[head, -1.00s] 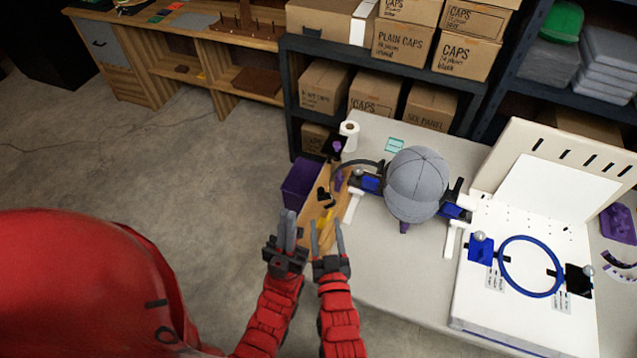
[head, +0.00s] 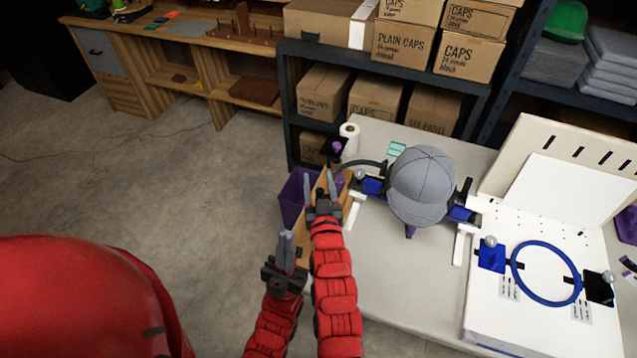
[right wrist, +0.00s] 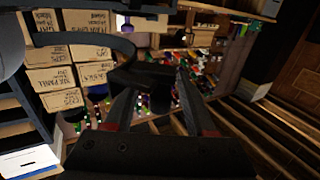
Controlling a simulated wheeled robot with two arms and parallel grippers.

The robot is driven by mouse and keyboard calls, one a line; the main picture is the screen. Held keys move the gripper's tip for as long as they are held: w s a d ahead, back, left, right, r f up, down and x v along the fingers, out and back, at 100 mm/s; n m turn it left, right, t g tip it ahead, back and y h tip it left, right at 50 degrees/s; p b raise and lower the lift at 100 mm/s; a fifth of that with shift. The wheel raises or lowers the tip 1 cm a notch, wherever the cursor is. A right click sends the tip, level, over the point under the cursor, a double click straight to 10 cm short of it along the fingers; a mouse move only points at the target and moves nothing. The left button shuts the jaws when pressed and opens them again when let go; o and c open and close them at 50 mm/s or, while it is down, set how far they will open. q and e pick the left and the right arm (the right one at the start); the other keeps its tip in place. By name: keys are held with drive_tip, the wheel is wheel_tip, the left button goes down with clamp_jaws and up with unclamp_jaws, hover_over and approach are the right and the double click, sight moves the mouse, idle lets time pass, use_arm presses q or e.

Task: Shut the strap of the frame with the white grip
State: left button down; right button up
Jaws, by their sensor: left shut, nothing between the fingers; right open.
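A grey cap (head: 422,185) sits on a frame with blue clamps (head: 373,185) on the table. A dark curved strap (head: 362,165) swings out from the frame's left side, away from the cap. My left gripper (head: 286,249) is shut and empty, lower and to the left. I cannot make out a white grip.
A white board with a blue hoop (head: 514,270) stands on the table at right. A paper roll (head: 349,139) is at the table's back left. A purple bin (head: 291,195) stands beside the table. Shelves with boxes (head: 404,42) are behind.

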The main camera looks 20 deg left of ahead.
drive_tip(key=shift+c, duration=0.2)
clamp_jaws()
idle(1.1)
